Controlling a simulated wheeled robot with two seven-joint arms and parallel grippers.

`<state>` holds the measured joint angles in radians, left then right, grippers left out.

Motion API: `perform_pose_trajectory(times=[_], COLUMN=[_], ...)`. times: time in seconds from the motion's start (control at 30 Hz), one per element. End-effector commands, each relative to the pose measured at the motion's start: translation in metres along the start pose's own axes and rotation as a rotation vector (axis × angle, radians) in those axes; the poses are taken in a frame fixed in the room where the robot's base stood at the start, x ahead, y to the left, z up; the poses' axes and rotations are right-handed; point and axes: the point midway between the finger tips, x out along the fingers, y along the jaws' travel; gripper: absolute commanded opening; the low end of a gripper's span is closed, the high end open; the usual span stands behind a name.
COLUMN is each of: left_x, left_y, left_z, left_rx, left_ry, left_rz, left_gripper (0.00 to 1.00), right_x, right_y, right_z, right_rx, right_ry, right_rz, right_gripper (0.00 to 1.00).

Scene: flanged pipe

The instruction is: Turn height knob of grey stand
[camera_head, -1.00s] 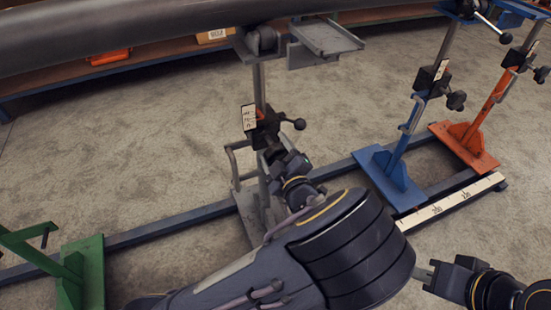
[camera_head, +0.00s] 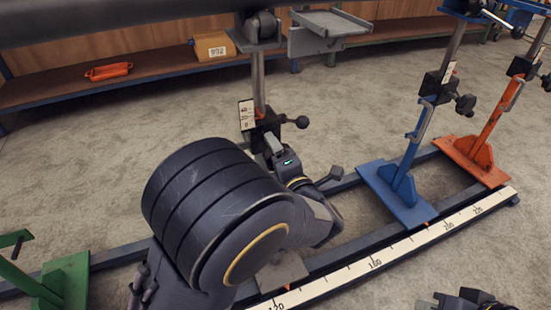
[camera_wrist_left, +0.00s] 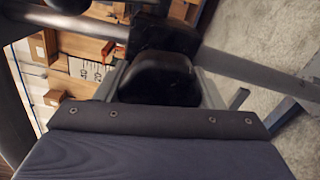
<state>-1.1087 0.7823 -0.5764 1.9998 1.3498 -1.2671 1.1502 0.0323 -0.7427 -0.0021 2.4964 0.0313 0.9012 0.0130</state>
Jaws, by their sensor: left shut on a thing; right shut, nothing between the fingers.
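The grey stand (camera_head: 258,85) rises under the large pipe, with a black clamp block, a white scale plate (camera_head: 247,113) and a black ball-ended lever (camera_head: 301,122) on its column. My left gripper (camera_head: 272,146) is at the front of the clamp block, shut on the height knob. The knob is hidden behind the gripper in the head view. In the left wrist view a black rounded knob (camera_wrist_left: 158,82) sits directly ahead of the gripper body. My right gripper (camera_head: 428,304) is shut and empty at the bottom edge, partly cut off.
The blue stand (camera_head: 405,165) and orange stand (camera_head: 485,130) stand to the right, a green stand (camera_head: 62,285) at lower left. A floor rail with a white scale (camera_head: 400,245) runs in front. My left arm covers the grey stand's lower part.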

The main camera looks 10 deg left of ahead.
Motion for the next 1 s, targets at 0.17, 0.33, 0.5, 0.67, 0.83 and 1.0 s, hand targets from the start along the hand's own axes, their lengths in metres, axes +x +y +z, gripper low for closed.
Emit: perform_pose_trajectory(times=[0.17,0.33,0.5,0.67,0.83,1.0], left_x=[0.0001,-0.0001,-0.0002,-0.0003,-0.0004,-0.0004], left_y=[-0.0006,-0.0006,-0.0006,-0.0005,-0.0006,-0.0006], left_z=[-0.0001,0.0003,0.0004,0.0006,0.0006,0.0006], left_rx=[-0.1,-0.16,-0.189,-0.197,-0.197,-0.196], left_ry=[0.0,-0.001,-0.001,-0.002,-0.002,-0.002], left_rz=[-0.001,-0.002,-0.002,-0.002,-0.002,-0.002], left_gripper=[0.39,0.39,0.39,0.39,0.39,0.7], right_x=[0.0018,0.0021,0.0022,0.0022,0.0022,0.0022], right_y=[0.0008,0.001,0.001,0.001,0.001,0.001], right_z=[0.0009,0.001,0.0011,0.0011,0.0011,0.0011], right_rx=[0.0,0.0,0.0,0.0,0.0,0.0], right_ry=[0.0,0.0,0.0,0.0,0.0,0.0], right_rz=[0.0,0.0,0.0,0.0,0.0,0.0], right_gripper=[0.0,0.0,0.0,0.0,0.0,0.0])
